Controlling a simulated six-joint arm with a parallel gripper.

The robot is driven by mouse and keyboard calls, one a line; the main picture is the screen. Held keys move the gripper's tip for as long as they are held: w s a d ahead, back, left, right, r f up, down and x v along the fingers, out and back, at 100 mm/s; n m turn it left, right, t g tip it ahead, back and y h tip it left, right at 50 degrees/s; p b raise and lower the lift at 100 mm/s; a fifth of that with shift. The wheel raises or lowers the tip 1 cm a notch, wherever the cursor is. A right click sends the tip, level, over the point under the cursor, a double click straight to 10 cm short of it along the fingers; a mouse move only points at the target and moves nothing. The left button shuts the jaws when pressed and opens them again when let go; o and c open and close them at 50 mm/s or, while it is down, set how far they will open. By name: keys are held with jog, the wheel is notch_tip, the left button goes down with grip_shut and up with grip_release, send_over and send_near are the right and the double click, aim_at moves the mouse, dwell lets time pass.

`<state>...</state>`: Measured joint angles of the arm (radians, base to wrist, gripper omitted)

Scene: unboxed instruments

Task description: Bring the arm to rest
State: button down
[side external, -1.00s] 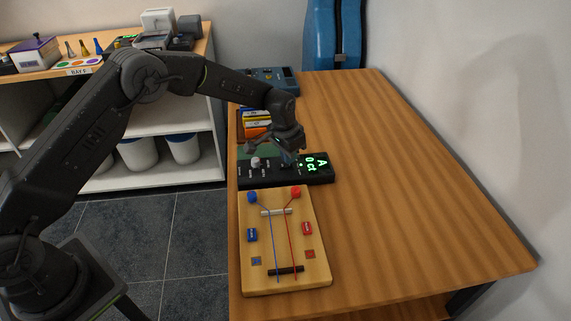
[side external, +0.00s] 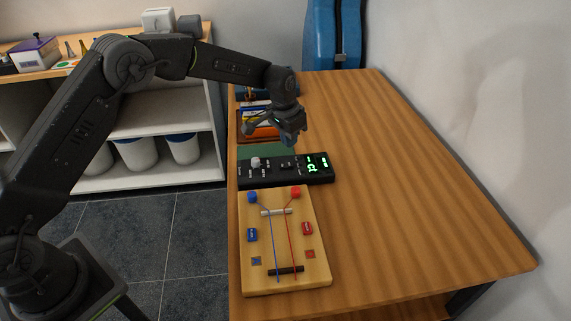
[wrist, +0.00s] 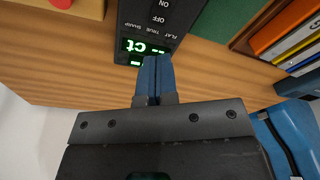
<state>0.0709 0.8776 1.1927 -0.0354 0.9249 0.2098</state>
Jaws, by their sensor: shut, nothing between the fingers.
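My gripper (side external: 298,140) hangs above the table, just behind and above a black tuner box in the side external view. Its blue fingertips are together with nothing between them, as the wrist view (wrist: 152,80) shows. The black tuner (side external: 258,172) lies on the table with a knob, switches and a lit green display; the display also shows in the wrist view (wrist: 145,48). My gripper is apart from the tuner. A wooden board with two strings (side external: 261,225), one blue and one red, lies in front of the tuner.
A green mat (side external: 275,152) and a rack of coloured boxes (side external: 255,122) are behind the tuner. A blue case (side external: 325,35) stands at the back. A white shelf unit (side external: 150,183) with bins is at the left. The right side of the wooden table (side external: 420,190) is clear.

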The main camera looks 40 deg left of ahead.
jog(key=shift+r, duration=0.35)
jog(key=s+a+r+n+t, duration=0.1)
jog(key=s+a+r+t, duration=0.15)
jog(key=s+r, duration=1.45)
jog(key=s+a+n+t, duration=0.1)
jog(key=s+a+n, duration=0.1)
jog(key=s, duration=1.8)
jog(key=shift+s+r, duration=0.3)
jog(key=shift+r, duration=0.15)
